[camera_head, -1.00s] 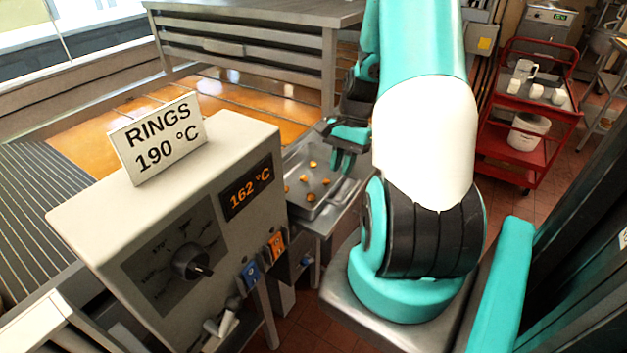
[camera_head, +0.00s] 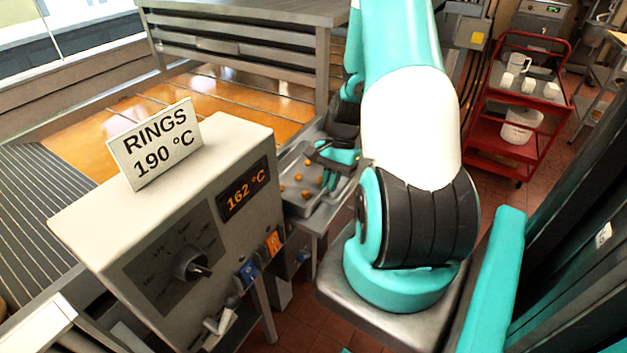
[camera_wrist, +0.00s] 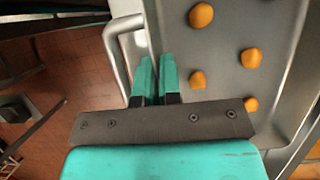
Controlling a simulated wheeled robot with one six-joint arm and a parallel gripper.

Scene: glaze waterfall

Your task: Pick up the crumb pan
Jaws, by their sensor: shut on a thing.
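The crumb pan (camera_head: 293,179) is a shallow grey metal tray with several orange-brown crumbs in it. It is behind the control box, on a metal surface. My gripper (camera_head: 331,180) is at the pan's right side. In the wrist view the pan (camera_wrist: 224,80) fills the right half, and a bar handle shows at its left side. There my gripper (camera_wrist: 156,66) is shut on the pan's side edge near this handle, its two teal fingers close together. The exact contact is partly hidden by the fingers.
The control box (camera_head: 150,215) with a dial, a 162 °C display and a "RINGS 190 °C" sign (camera_head: 155,143) stands at front left. Orange oil (camera_head: 215,95) lies behind it. A red cart (camera_head: 510,110) with mugs and a bucket is at back right. Open tiled floor shows between.

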